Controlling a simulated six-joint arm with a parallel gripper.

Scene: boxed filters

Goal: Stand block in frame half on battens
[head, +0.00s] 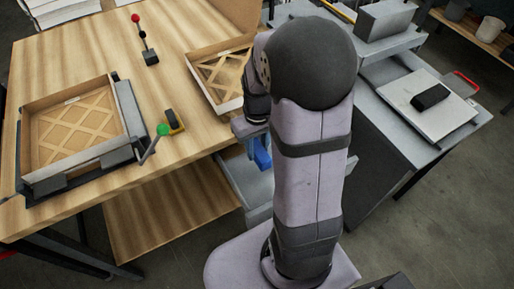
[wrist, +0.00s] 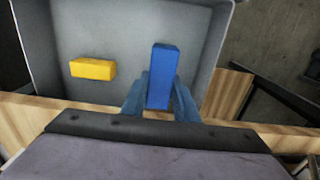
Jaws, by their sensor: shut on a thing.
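My gripper (wrist: 160,92) is shut on a blue block (wrist: 165,72), one finger on each side of it. In the wrist view the block is over a grey bin (wrist: 112,30); I cannot tell whether it touches the bin floor. In the head view a bit of blue shows below my wrist, beside my arm. One frame half (head: 40,140) with crossed battens (head: 75,128) lies in a dark fixture at the left of the table. Another frame half (head: 202,58), also with crossed battens, is at the table's back right, partly hidden by my arm.
A yellow block (wrist: 93,69) lies in the bin. A red-topped post (head: 146,40) stands farther back. The wooden table (head: 100,55) has clear room between.

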